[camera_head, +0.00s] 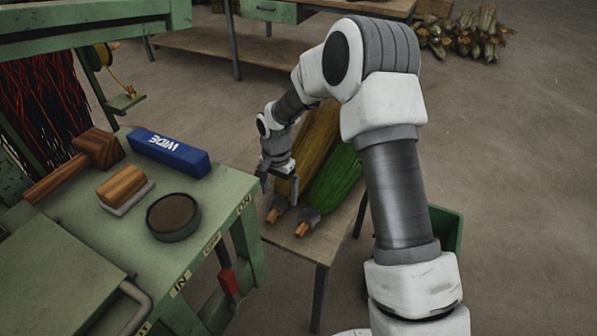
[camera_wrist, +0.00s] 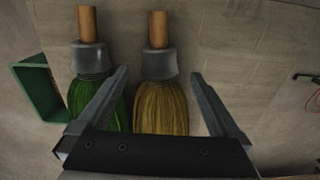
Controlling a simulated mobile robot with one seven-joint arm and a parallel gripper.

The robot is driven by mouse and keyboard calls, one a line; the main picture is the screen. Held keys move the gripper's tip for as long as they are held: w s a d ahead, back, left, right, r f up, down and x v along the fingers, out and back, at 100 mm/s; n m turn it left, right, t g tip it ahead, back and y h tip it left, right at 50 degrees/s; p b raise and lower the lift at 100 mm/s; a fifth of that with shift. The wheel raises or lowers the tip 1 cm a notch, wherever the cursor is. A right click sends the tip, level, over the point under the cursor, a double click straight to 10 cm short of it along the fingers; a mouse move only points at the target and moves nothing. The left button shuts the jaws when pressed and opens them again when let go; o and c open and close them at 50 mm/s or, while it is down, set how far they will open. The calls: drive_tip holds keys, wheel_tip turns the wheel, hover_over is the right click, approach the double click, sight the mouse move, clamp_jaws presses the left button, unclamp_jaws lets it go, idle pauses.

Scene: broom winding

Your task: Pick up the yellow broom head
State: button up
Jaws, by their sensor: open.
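The yellow broom head (camera_head: 317,138) lies on a small wooden table beside the green broom head (camera_head: 336,180). Both have grey collars and short wooden handle stubs at the near end. My gripper (camera_head: 278,190) is over the collar end of the yellow broom head. In the wrist view, my gripper (camera_wrist: 160,85) is open and empty. The yellow broom head (camera_wrist: 161,105) shows between its fingers, and the green broom head (camera_wrist: 88,92) sits to the left, partly behind the left finger. The far ends of the bristles are hidden by the gripper body in the wrist view.
The small table (camera_head: 300,248) stands right of a green workbench (camera_head: 104,235) holding a mallet (camera_head: 97,148), a blue block marked WIDE (camera_head: 168,152), a brush (camera_head: 124,188) and a round tin (camera_head: 173,217). A green bin (camera_head: 447,228) stands behind my arm. Open floor lies to the right.

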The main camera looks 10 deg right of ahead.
wheel_tip(320, 180, down, 3)
drive_tip(key=shift+r, duration=0.15)
drive_tip(key=shift+c, duration=0.3)
drive_tip(key=shift+r, duration=0.1)
clamp_jaws()
